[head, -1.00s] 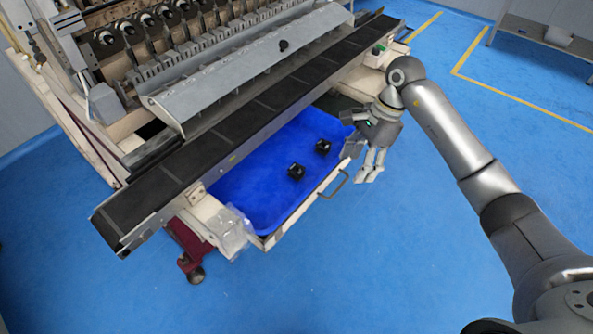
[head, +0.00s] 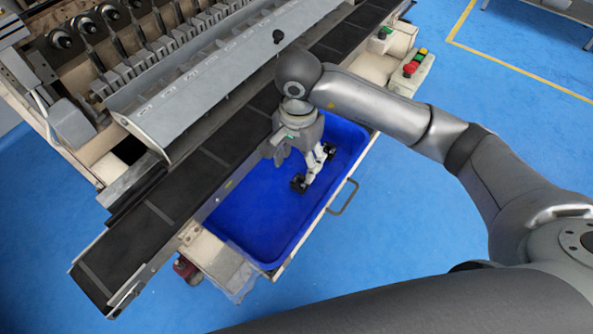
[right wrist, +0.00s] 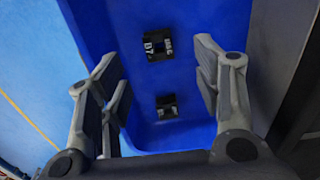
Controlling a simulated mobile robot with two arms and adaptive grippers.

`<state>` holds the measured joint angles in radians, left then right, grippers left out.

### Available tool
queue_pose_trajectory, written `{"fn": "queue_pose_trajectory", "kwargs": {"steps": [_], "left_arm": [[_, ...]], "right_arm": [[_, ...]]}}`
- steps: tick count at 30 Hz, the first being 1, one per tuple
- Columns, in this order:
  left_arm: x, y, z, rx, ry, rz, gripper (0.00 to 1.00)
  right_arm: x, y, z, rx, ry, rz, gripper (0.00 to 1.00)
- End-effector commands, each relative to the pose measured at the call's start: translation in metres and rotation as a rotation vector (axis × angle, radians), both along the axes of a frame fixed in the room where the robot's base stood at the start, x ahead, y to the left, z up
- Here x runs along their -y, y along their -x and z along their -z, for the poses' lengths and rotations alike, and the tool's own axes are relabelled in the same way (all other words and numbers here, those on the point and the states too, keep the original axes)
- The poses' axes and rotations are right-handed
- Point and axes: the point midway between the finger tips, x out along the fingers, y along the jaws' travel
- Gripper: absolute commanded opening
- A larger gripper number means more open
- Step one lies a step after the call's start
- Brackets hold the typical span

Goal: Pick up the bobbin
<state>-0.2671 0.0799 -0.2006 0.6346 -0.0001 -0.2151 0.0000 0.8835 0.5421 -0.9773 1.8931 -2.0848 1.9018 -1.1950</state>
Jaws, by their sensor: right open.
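Two small black bobbins sit apart in the blue bin below the conveyor. In the head view one bobbin (head: 299,184) is at the lower left of my right gripper (head: 314,168), and the other bobbin (head: 329,150) is at its upper right, partly covered. My right gripper is over the bin, its fingers pointing down. In the right wrist view the open fingers (right wrist: 160,72) stand either side of the view with nothing between their tips. A bobbin with white lettering (right wrist: 158,45) and a second bobbin (right wrist: 167,106) lie below them. My left gripper is not in view.
The blue bin (head: 245,215) has raised walls and a handle (head: 343,198) on its right side. The dark conveyor (head: 165,210) runs along its left, below the winding machine (head: 190,100). A control box with red and green buttons (head: 413,68) stands at the upper right.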

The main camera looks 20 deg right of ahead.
Motion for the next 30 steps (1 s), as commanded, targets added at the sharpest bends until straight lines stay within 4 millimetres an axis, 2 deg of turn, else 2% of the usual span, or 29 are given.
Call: {"fn": "queue_pose_trajectory", "kwargs": {"steps": [3, 6, 9, 13, 18, 21, 29, 30], "left_arm": [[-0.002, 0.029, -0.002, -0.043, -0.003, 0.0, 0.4], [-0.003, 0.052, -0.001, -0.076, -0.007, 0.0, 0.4], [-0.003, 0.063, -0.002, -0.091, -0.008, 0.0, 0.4], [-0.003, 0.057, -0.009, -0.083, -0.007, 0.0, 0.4], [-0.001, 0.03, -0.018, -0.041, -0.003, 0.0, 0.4], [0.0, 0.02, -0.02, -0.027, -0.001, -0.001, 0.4], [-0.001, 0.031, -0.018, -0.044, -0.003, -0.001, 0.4], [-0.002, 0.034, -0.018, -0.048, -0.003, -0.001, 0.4]], "right_arm": [[0.0, 0.001, 0.02, -0.006, 0.0, 0.001, 0.59], [0.0, 0.001, 0.031, -0.003, -0.001, 0.001, 0.59], [0.001, 0.0, 0.036, -0.002, 0.001, 0.001, 0.59], [0.001, 0.0, 0.048, -0.006, 0.0, 0.002, 0.59], [0.002, -0.002, 0.074, -0.006, 0.0, 0.001, 0.59], [0.003, -0.002, 0.084, -0.003, -0.001, 0.001, 0.59], [0.003, -0.003, 0.088, 0.001, -0.001, 0.0, 0.59], [0.003, -0.003, 0.088, 0.001, -0.001, 0.0, 0.56]]}}
